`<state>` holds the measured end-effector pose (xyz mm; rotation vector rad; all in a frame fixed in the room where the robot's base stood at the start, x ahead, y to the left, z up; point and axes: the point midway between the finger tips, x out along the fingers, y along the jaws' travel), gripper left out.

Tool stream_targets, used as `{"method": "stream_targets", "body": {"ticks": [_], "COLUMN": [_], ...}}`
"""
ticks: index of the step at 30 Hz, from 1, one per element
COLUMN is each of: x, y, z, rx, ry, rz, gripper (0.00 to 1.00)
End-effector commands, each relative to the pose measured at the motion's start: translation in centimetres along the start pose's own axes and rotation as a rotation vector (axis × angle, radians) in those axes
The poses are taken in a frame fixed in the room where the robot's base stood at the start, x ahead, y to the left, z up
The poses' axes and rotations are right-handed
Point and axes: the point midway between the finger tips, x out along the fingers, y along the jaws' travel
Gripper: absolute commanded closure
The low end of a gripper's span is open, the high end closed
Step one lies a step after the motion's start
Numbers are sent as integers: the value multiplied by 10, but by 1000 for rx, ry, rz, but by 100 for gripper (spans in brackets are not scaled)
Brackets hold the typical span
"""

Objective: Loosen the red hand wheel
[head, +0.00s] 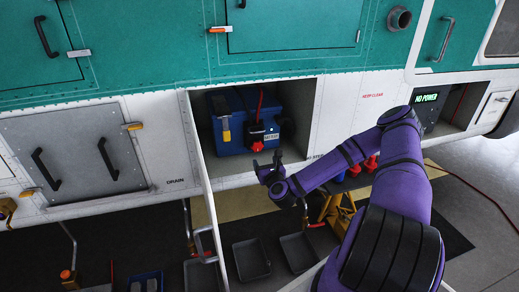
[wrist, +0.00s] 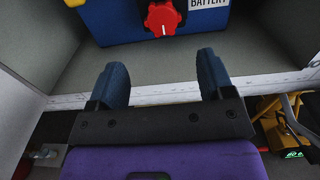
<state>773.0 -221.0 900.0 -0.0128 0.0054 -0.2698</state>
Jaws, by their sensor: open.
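The red hand wheel (wrist: 162,17) is on the front face of a blue battery (wrist: 112,22) at the top of the wrist view. A white line on its face points down. In the head view the battery (head: 232,138) sits in an open bay of the helicopter's side, and the wheel (head: 257,146) is small at its front right. My gripper (wrist: 162,75) is open and empty, its two blue fingers apart and pointing toward the wheel, with a gap between them and it. In the head view my gripper (head: 267,164) is just in front of and below the battery.
The bay floor (wrist: 225,65) is clear in front of the battery. An open door (head: 203,180) stands at the bay's left edge. A panel reading "NO POWER" (head: 426,98) is at right. Grey trays (head: 250,258) and a yellow stand (head: 338,212) are below.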

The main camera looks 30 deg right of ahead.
Motion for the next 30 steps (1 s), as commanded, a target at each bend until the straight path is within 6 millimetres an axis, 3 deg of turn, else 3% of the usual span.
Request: {"method": "stream_targets", "body": {"ticks": [7,21,30], "x": [16,92,108], "y": [-2,-2,-3], "z": [0,0,0], "rx": [15,12,14], "ry": [-6,-5,-5], "rz": [-12,-10,-10], "gripper": [26,26,26]}}
